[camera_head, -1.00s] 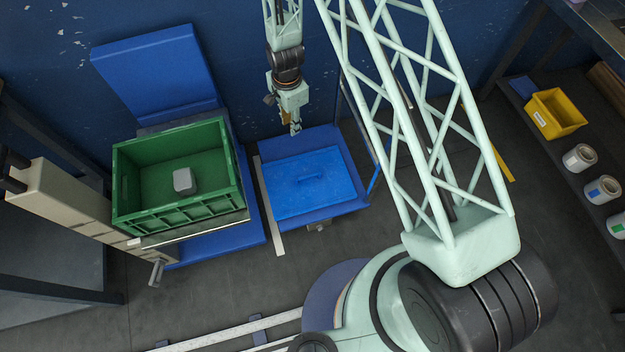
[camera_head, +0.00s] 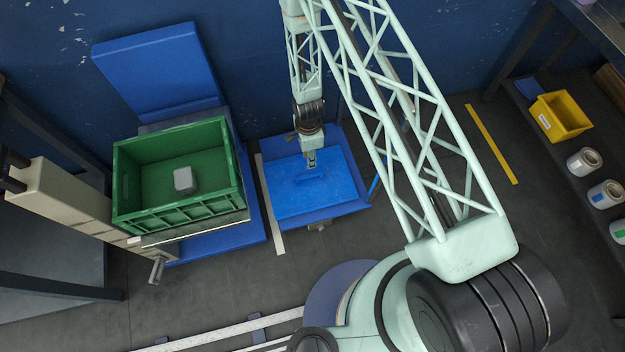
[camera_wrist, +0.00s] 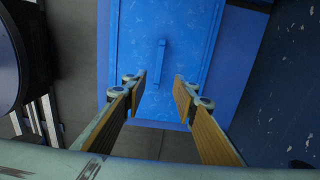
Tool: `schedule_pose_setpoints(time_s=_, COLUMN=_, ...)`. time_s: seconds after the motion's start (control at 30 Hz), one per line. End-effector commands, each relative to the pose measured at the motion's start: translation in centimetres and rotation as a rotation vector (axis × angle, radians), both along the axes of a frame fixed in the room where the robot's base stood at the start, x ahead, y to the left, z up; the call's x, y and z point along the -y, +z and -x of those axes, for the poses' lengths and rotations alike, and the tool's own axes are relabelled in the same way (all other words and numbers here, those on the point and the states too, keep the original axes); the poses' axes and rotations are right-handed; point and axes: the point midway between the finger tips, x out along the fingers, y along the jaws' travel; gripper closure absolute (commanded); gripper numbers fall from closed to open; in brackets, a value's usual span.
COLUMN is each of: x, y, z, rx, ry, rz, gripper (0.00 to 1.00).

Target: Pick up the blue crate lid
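The blue crate lid (camera_head: 310,190) lies flat on a blue stand in the middle of the head view. It has a raised bar handle (camera_head: 310,178) near its centre. In the wrist view the lid (camera_wrist: 190,50) fills the upper middle, with its handle (camera_wrist: 162,56) upright in the picture. My gripper (camera_head: 311,160) is over the lid, close to the handle in the head view. In the wrist view my gripper (camera_wrist: 158,84) is open, its two fingers apart with nothing between them. The handle shows beyond the fingertips, apart from them.
A green crate (camera_head: 180,212) holding a grey block (camera_head: 184,180) stands on the left. A blue wall lies behind the stand. A white rail (camera_head: 230,328) runs along the floor in front.

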Motion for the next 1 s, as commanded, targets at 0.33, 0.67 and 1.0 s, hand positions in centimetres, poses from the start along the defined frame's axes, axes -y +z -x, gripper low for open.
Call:
schedule_pose_setpoints(time_s=0.33, x=0.0, y=-0.5, z=0.1, rx=0.0, ry=-0.005, rz=0.0, gripper=0.74)
schedule_pose_setpoints(time_s=0.67, x=0.0, y=-1.2, z=0.1, rx=0.0, ry=-0.005, rz=0.0, gripper=0.74)
schedule_pose_setpoints(time_s=1.0, x=0.0, y=-4.7, z=0.2, rx=-0.001, ry=-0.005, rz=0.0, gripper=0.74)
